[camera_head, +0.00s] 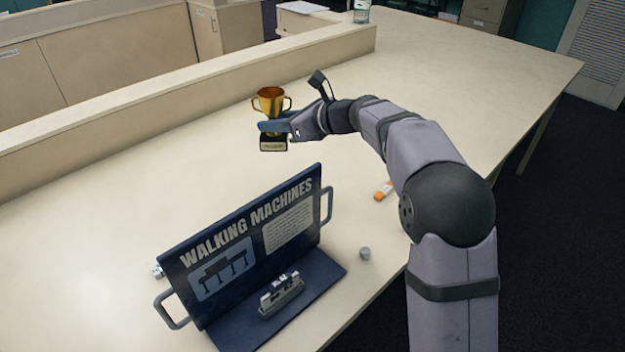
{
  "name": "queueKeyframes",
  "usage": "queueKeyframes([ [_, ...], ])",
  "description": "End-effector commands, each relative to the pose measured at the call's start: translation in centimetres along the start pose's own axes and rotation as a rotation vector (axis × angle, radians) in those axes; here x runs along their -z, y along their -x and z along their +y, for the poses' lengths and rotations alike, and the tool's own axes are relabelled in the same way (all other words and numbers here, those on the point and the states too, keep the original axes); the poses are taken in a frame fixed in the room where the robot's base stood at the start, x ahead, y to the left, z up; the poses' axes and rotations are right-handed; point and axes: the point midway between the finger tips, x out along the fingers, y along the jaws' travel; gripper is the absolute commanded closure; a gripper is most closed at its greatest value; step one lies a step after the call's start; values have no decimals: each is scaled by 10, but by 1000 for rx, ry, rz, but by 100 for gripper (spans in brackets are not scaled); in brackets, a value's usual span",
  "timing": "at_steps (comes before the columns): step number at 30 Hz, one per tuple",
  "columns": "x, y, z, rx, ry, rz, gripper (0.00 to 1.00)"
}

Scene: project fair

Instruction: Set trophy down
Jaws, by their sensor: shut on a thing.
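A gold two-handled trophy (269,100) with a dark base (273,146) and a small label is upright near the back of the pale table (440,70). My gripper (273,127) comes in from the right and is shut around the trophy between its cup and its base. The fingers hide the trophy's stem. I cannot tell whether the base touches the table or is held just above it.
A dark "WALKING MACHINES" display board (245,240) with side handles stands in front, with a small grey model (281,293) on its base. An orange-and-white item (384,190) and a grey cylinder (364,253) lie nearby. A raised ledge (190,88) runs behind. The table is clear left of the trophy.

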Motion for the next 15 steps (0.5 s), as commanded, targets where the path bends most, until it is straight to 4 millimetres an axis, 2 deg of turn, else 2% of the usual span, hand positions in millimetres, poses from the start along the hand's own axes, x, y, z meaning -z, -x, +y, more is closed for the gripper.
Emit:
queueKeyframes([
  [3, 32, -3, -33, 154, -70, 1, 100],
  [6, 50, 0, -56, 254, -108, 1, 100],
  [10, 62, 7, -82, 353, -145, -1, 100],
  [15, 71, 12, -97, 407, -167, -2, 100],
])
